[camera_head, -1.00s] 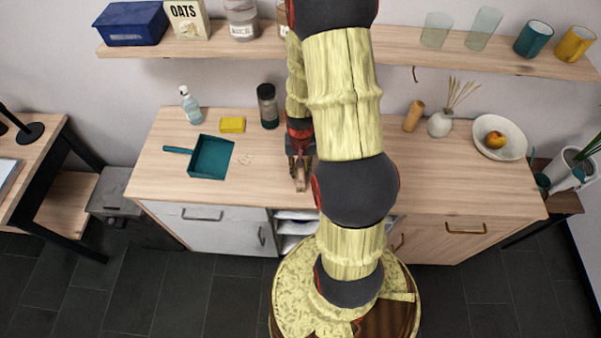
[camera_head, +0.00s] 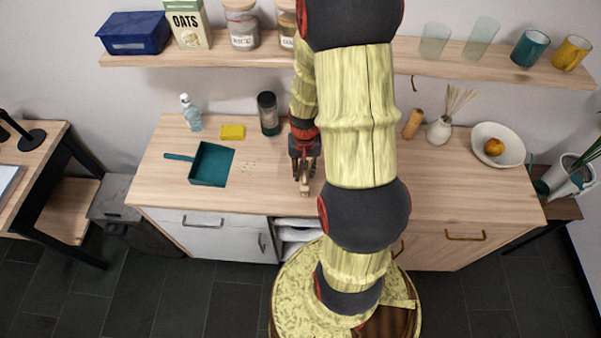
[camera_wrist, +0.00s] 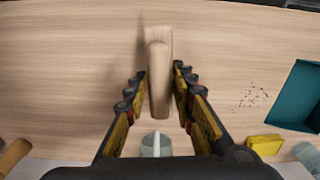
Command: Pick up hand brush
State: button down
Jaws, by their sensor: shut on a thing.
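The hand brush (camera_wrist: 159,80) is a light wooden piece with a rounded handle, seen from above in the wrist view. My gripper (camera_wrist: 158,95) is shut on it, with one finger on each side of the handle. In the head view, my gripper (camera_head: 305,172) points down over the counter, and the wooden end of the brush (camera_head: 304,189) shows just below it. The bristles are hidden. A shadow lies beside the brush on the wood, but I cannot tell how far it is above the counter.
On the counter (camera_head: 265,193), a teal dustpan (camera_head: 211,165), crumbs (camera_head: 247,167), a yellow sponge (camera_head: 232,132), a soap bottle (camera_head: 191,114) and a dark jar (camera_head: 268,115) stand left. A fruit bowl (camera_head: 513,158) and reed vase (camera_head: 440,130) stand right. A shelf (camera_head: 220,51) runs above.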

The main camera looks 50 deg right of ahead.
jog(key=s+a+r+p, duration=0.1)
jog(key=s+r, duration=0.7)
jog(key=s, duration=0.4)
jog(key=shift+s, duration=0.2)
jog(key=c, duration=2.1)
grip_release()
jog(key=c, duration=0.4)
jog(key=shift+w+a, duration=0.1)
